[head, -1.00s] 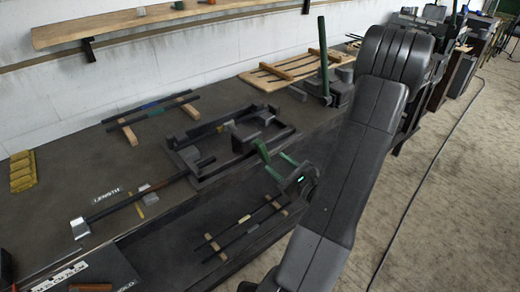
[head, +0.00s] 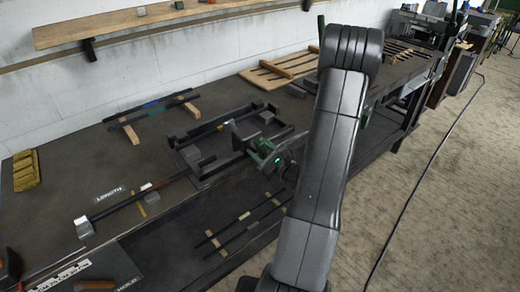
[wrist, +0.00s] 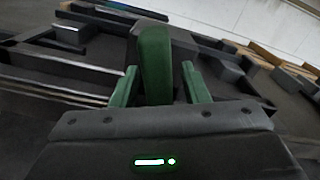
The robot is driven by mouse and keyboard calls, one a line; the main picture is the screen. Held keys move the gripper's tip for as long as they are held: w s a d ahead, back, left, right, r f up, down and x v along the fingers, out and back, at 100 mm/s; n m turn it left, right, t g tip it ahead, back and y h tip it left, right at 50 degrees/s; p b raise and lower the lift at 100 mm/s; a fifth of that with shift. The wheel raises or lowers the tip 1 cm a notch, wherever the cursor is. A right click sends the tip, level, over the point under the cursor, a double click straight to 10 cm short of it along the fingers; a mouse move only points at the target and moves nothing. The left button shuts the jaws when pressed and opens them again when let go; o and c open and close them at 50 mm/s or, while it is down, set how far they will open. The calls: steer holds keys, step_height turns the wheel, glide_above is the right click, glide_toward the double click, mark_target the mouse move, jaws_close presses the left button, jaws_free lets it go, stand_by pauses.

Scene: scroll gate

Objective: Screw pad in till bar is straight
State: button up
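My gripper (head: 262,149) is at the right front of a dark frame (head: 187,157) on the bench, with its green fingers pointing left into it. In the wrist view a green upright piece (wrist: 154,62) stands between the two fingers. Narrow dark gaps show on both sides of it, so the fingers look open around it, not pressed on it. I cannot tell whether it is the screw's handle. A grey block (head: 267,116) sits at the frame's back. The pad and the bar's straightness cannot be made out.
A long dark rod (head: 130,204) lies left of the frame by a LENGTH label (head: 109,195). Two thin bars on wooden strips (head: 131,134) lie behind it. A slatted wooden panel (head: 262,76) is at the back. More bars lie on the lower shelf (head: 245,228).

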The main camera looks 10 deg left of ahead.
jaws_close()
steer(key=shift+m, duration=2.1)
steer(key=shift+o, duration=0.4)
jaws_free()
steer(key=shift+s, duration=0.1)
steer(key=b+v, duration=0.2)
steer(key=v, duration=1.1)
steer(key=shift+s+d, duration=0.25)
